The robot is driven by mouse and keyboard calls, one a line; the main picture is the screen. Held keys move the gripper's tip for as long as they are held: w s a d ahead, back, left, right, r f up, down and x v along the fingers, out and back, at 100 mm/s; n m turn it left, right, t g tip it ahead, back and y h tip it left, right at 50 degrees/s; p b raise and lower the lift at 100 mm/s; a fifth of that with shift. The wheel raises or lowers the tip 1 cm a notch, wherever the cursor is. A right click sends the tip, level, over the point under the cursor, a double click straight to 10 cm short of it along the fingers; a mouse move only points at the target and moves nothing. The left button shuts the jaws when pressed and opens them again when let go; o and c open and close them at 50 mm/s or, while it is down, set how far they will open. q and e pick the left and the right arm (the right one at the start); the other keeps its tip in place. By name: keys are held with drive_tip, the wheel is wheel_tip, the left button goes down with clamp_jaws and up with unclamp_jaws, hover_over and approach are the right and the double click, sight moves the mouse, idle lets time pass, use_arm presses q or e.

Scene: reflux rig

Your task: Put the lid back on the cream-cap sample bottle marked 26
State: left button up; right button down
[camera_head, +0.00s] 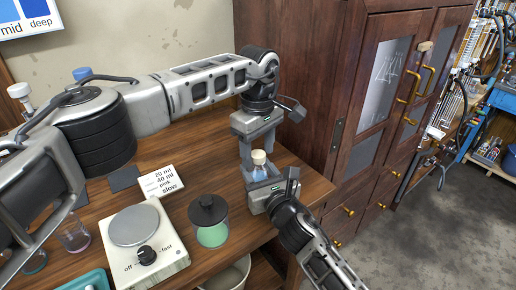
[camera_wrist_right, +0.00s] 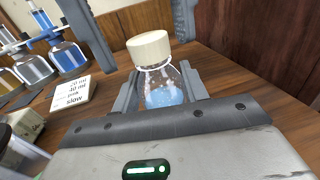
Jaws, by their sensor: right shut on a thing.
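The sample bottle (camera_wrist_right: 162,88) is a small clear bottle with pale blue liquid; it also shows in the head view (camera_head: 260,173). A cream lid (camera_wrist_right: 150,47) sits on its mouth, also visible in the head view (camera_head: 258,157). I cannot read a number on it. My right gripper (camera_head: 263,187) is shut on the bottle's body, one finger on each side in the wrist view. My left gripper (camera_head: 257,146) points down above the bottle. Its fingers are apart, on either side of and slightly above the lid in the wrist view, with nothing between them.
A jar of green liquid with a black lid (camera_head: 210,220) and a white hotplate (camera_head: 143,240) stand left of the bottle. A printed card (camera_head: 161,182) lies behind them. A dark wood cabinet (camera_head: 318,75) rises close behind on the right. Several flasks (camera_wrist_right: 35,68) stand at left in the wrist view.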

use_arm(q)
wheel_tip(320, 180, up, 12)
idle(0.7)
use_arm(e)
drive_tip(key=c, duration=0.7)
unclamp_jaws()
use_arm(q)
drive_tip(key=shift+f+b, duration=0.45)
use_arm(e)
drive_tip(key=v, duration=1.6)
drive_tip(key=shift+a, duration=0.1)
